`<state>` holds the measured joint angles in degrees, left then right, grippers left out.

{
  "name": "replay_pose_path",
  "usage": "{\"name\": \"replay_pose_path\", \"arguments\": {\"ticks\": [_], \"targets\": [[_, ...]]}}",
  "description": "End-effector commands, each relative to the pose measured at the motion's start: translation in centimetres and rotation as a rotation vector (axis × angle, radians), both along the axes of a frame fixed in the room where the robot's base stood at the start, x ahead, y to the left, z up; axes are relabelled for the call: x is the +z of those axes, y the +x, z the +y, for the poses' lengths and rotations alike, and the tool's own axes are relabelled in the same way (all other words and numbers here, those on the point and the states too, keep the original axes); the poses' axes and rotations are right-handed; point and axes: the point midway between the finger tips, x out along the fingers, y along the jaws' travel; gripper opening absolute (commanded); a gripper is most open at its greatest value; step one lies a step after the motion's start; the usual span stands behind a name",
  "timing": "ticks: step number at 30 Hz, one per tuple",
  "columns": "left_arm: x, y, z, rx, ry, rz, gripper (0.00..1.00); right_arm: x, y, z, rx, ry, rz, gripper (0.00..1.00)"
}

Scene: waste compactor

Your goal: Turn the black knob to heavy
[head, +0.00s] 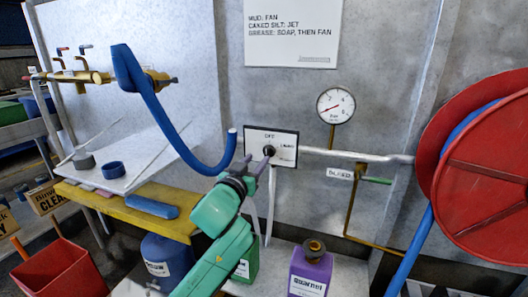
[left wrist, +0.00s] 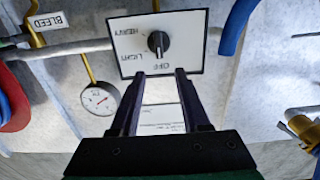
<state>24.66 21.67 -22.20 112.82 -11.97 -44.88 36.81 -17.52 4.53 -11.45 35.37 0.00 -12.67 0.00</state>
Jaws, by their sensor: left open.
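The black knob (head: 268,151) sits on a white plate (head: 286,138) marked OFF, LIGHT and HEAVY on the grey wall. In the left wrist view, upside down, the knob (left wrist: 158,43) is in full sight and its grip bar lines up with the OFF label. HEAVY (left wrist: 130,35) is at the plate's left there. My left gripper (head: 260,162) is open and empty just in front of the plate. In the left wrist view its fingertips (left wrist: 160,74) are apart, pointing toward the knob, with no visible contact. My right gripper is not in view.
A round gauge (head: 335,105) and a pipe with a BLEED tag (head: 339,174) are right of the plate. A red hose reel (head: 480,180) stands farther right. A blue hose (head: 165,125) curves close to the plate's left. A purple jug (head: 310,270) stands below.

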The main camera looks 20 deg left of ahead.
Motion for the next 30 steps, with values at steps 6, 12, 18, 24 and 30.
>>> {"name": "replay_pose_path", "arguments": {"ticks": [6, 12, 18, 24, 30], "targets": [[0.1, 5.3, -0.4, 0.0, 0.0, 0.0, 0.46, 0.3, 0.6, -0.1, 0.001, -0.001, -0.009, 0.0], [-0.1, 7.2, -0.5, -0.001, 0.001, 0.002, 0.46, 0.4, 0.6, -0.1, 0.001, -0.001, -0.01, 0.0], [-0.1, 7.3, -0.5, -0.001, 0.001, 0.002, 0.46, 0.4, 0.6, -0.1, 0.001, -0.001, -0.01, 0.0], [-0.1, 7.3, -0.5, 0.0, 0.001, 0.002, 0.0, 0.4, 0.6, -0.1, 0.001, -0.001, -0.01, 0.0], [-0.1, 7.2, -0.5, 0.0, 0.004, 0.003, 0.0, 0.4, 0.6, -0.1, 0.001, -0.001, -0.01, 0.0]]}}
